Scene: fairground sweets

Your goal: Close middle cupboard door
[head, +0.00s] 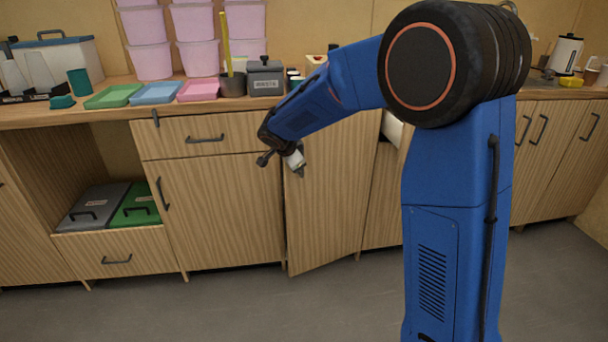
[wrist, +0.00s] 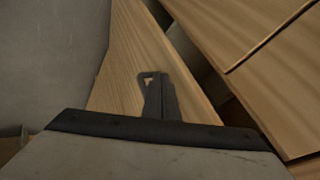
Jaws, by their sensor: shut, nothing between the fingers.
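The middle cupboard door (head: 330,205) is a wood-grain panel standing ajar in the head view. Its lower left corner juts out past the neighbouring cupboard front, and its bottom edge runs back to the right. My gripper (head: 299,170) is at the door's upper left part, pointing down, with its fingers shut and empty. In the wrist view, the shut fingers (wrist: 158,98) lie in front of a wood panel (wrist: 125,75), with a dark gap beside it. I cannot tell whether they touch it. My arm hides part of the cupboard's upper right.
A closed left cupboard door (head: 215,215) and a drawer (head: 200,134) adjoin it. Grey (head: 92,206) and green (head: 136,204) lidded boxes sit in an open bay. Trays and pink tubs (head: 198,57) stand on the counter (head: 30,114). The floor (head: 230,310) in front is clear.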

